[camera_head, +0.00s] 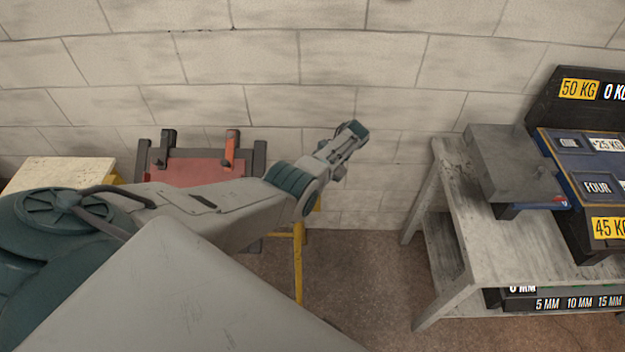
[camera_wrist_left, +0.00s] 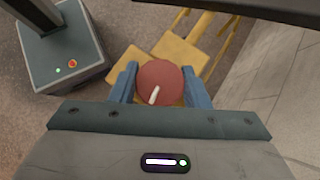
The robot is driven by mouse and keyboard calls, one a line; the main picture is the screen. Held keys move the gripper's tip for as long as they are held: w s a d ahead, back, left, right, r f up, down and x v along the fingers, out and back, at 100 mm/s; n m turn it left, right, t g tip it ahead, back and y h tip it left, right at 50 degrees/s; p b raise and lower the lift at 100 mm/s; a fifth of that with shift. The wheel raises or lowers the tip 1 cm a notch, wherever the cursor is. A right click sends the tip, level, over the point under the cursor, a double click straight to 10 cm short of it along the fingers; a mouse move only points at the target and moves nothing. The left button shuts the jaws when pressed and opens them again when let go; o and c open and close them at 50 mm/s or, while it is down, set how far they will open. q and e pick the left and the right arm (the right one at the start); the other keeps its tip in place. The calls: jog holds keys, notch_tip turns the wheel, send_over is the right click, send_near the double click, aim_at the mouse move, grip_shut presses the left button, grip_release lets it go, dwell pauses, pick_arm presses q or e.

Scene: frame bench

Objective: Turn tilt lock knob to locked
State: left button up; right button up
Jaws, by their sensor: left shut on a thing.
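The tilt lock knob (camera_wrist_left: 160,77) is a round, dark red knob with a white pointer line, seen in the left wrist view. Its pointer runs from near the middle towards the lower edge, slightly left. My left gripper (camera_wrist_left: 158,86) is shut on the knob, with one blue finger at each side. In the head view my left gripper (camera_head: 345,146) is at the end of the outstretched arm, right of the bench frame (camera_head: 259,158); the knob cannot be made out there. No lock markings are readable. My right gripper is not in view.
Yellow frame parts (camera_wrist_left: 185,50) lie behind the knob. A grey box with small lights (camera_wrist_left: 62,62) stands on the floor at upper left of the wrist view. A grey table (camera_head: 480,240) with labelled racks stands at the right. Open floor (camera_head: 360,265) lies between.

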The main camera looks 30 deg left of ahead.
pick_arm(q)
jog(key=shift+m+y, duration=0.4)
jog(key=shift+m, duration=0.1)
jog(key=o, duration=1)
jog(key=shift+w+d+r, duration=0.1)
jog(key=shift+w+d, duration=0.05)
jog(key=shift+w, duration=0.05)
jog(key=shift+b+v, duration=0.95)
jog(key=shift+v, duration=4.25)
jog(key=shift+r, duration=0.2)
